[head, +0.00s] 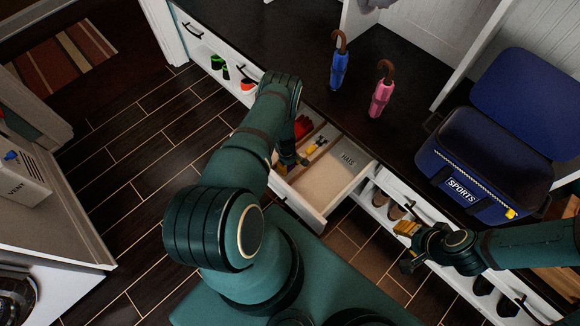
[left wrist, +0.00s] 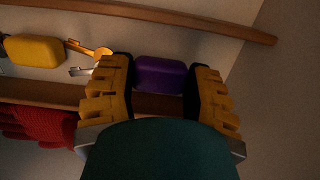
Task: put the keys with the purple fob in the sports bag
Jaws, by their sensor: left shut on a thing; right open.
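The purple fob (left wrist: 160,75) sits between the fingers of my left gripper (left wrist: 158,90) in the left wrist view. In the head view my left gripper (head: 290,163) is low at the left part of the open drawer (head: 318,192), and the fob is hidden there. A silver key (left wrist: 81,71) shows beside the left finger; I cannot tell which fob it belongs to. The blue sports bag (head: 462,187), marked SPORTS, stands on the dark bench at right with its lid raised. My right gripper (head: 406,246) is open and empty in front of the bench, left of the bag.
A yellow fob (left wrist: 35,50) with a gold key lies in the drawer, near a red knitted item (left wrist: 42,122). Wooden dividers split the drawer; a part marked HATS looks empty.

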